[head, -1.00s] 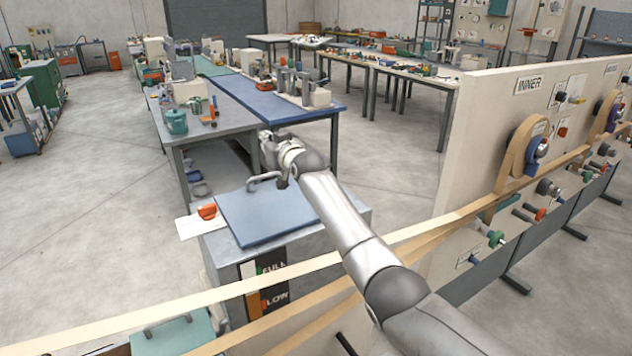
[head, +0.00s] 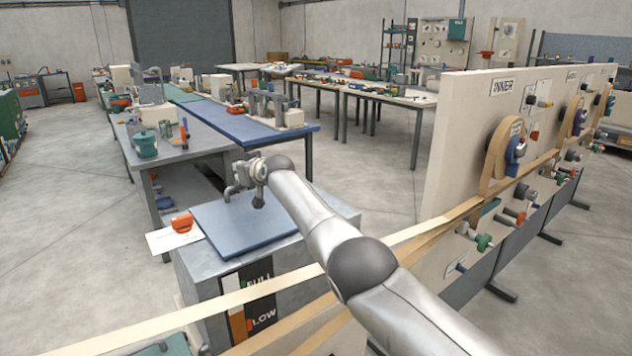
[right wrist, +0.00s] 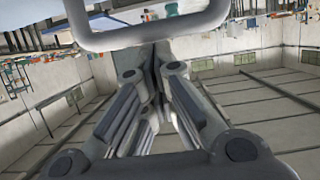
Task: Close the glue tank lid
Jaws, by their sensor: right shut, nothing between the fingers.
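The glue tank (head: 200,272) is a grey box with a FULL/LOW gauge on its front. Its blue lid (head: 245,232) lies nearly flat over the top; I cannot tell whether it is fully seated. A grey loop handle (head: 229,192) stands on the lid's far part, partly hidden by my right gripper (head: 258,201). That gripper is just over the lid, beside the handle. In the right wrist view the handle (right wrist: 150,42) crosses the top, and the gripper (right wrist: 153,62) is shut and empty, with the handle outside its fingers. My left gripper is out of view.
A white plate with an orange part (head: 182,223) sits left of the tank. Tan strips (head: 290,278) run across in front of it. A cream panel (head: 450,150) stands to the right. A workbench (head: 185,150) with tools is behind; the floor at left is clear.

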